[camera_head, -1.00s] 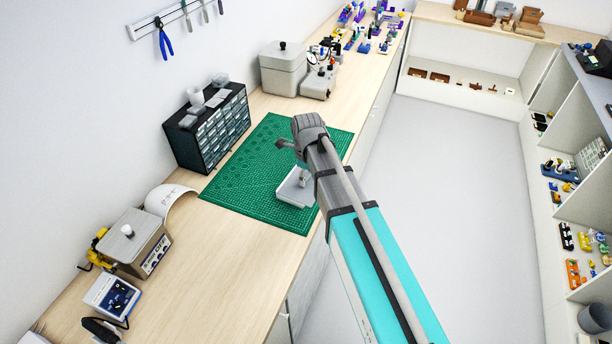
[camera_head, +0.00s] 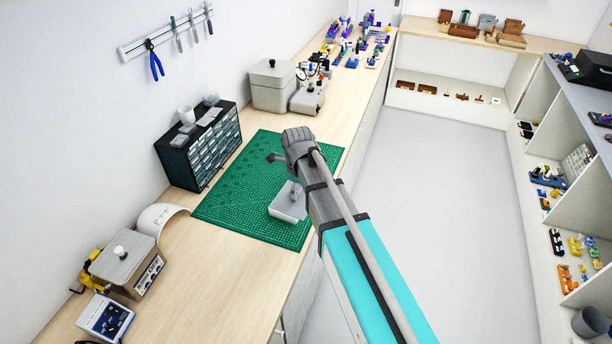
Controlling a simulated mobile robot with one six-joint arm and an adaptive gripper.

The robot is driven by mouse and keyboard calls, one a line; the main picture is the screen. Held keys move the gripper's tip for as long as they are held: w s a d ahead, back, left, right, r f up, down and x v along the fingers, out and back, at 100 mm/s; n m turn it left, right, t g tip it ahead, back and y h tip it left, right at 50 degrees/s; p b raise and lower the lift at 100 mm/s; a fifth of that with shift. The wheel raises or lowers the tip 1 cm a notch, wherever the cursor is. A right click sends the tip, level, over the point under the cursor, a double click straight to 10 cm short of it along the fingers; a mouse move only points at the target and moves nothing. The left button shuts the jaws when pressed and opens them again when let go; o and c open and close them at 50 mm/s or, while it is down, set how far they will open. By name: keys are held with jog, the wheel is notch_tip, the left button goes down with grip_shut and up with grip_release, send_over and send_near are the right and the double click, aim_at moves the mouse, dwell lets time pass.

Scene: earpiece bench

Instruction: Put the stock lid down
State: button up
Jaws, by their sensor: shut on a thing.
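The stock lid (camera_head: 286,207) is a pale grey, flat rectangular piece over the front right part of the green cutting mat (camera_head: 232,200). Its upright grip part rises towards my wrist. My gripper (camera_head: 295,188) is below the end of my arm, shut on the lid from above. The fingers are small and largely hidden by my wrist, and the lid's right side is partly covered by my arm. I cannot tell whether the lid touches the mat or hangs just above it.
A dark drawer cabinet (camera_head: 203,148) stands left of the mat. A grey lidded box (camera_head: 272,92) and a small machine (camera_head: 309,96) stand behind it. A knob-topped box (camera_head: 127,265) and a white curved piece (camera_head: 160,217) are at the front left. The mat's left half is clear.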

notch_tip(320, 180, down, 10)
jog(key=b, duration=1)
jog(key=shift+s+f, duration=0.1)
